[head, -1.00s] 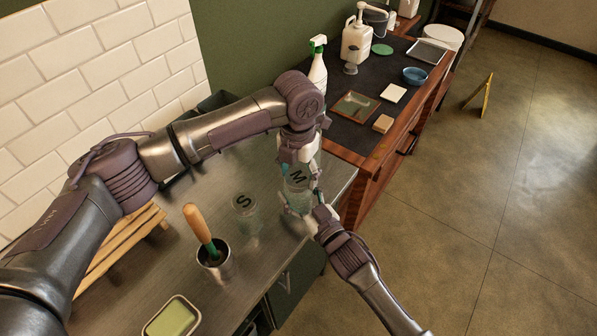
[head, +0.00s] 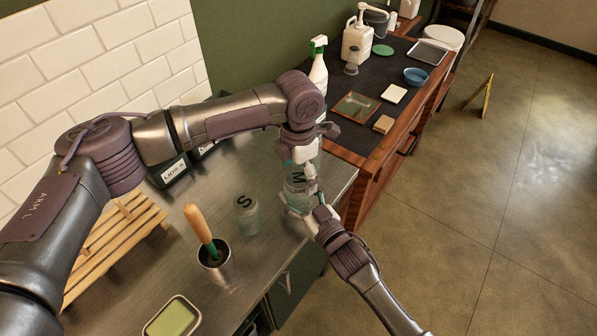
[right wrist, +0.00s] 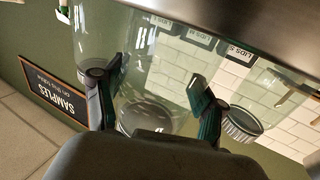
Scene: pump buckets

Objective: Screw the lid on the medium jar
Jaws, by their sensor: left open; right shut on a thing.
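The medium jar (head: 296,180), clear with a dark M, is upright at the right end of the steel counter. My right gripper (head: 307,209) is shut on its lower part, and its dark teal fingers (right wrist: 155,105) lie on either side of the clear jar in the right wrist view. My left gripper (head: 302,160) points down at the jar's top from above, with its jaws open. It hides the jar's mouth, so I cannot tell how a lid sits there. A small clear jar (head: 248,215) marked S stands to the left.
A metal cup (head: 216,262) with a wooden-handled tool and a green-filled tray (head: 172,320) stand in front. A wooden slatted rack (head: 115,245) and lid bins (head: 174,171) are behind. A spray bottle (head: 318,70) stands on the dark-topped bench.

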